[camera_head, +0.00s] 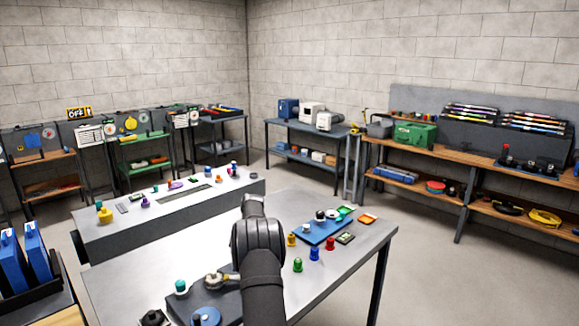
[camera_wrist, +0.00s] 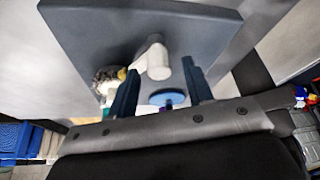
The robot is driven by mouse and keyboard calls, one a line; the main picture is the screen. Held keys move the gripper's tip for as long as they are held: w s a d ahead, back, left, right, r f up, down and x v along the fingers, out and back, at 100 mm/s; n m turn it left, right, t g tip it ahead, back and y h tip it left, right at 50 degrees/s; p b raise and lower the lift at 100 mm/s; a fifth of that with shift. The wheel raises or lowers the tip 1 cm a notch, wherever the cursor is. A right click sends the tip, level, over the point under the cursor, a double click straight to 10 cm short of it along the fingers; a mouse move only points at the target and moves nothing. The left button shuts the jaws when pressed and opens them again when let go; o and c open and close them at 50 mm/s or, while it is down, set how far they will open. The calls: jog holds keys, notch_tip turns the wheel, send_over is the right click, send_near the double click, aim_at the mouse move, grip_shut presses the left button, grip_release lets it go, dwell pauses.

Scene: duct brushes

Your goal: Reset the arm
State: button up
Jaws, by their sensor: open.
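My gripper (camera_wrist: 160,67) shows in the wrist view as two dark blue fingers, spread apart with nothing held between them. Beyond the fingers is a dark grey plate (camera_wrist: 85,30) with a white cylindrical piece (camera_wrist: 157,62), a blue round piece (camera_wrist: 168,98) and a bristly round piece (camera_wrist: 107,82). In the head view my black arm rises over the front of the grey table (camera_head: 120,275); I cannot make out the fingers there. The dark plate (camera_head: 224,303) lies left of the arm, partly hidden by it.
A blue tray (camera_head: 318,233) and several small coloured pieces lie right of my arm. A long grey bench (camera_head: 160,225) with small parts stands behind. Wooden shelves (camera_head: 455,146) line the right wall. The floor at the right (camera_head: 450,285) is clear.

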jog(key=shift+m, duration=0.4)
jog(key=m+y, duration=0.1)
jog(key=m, duration=0.1)
jog(key=m+t, duration=0.1)
jog(key=m, duration=0.2)
jog(key=shift+s+d+y, duration=0.15)
jog(key=shift+y, duration=0.25)
jog(key=m+t, duration=0.1)
jog(key=m, duration=0.2)
jog(key=m+t+y, duration=0.1)
jog(key=m, duration=0.2)
jog(key=shift+s, duration=0.15)
jog(key=s+v, duration=0.1)
jog(key=v, duration=1.3)
jog(key=shift+w+r+t, duration=0.2)
jog(key=shift+t, duration=0.1)
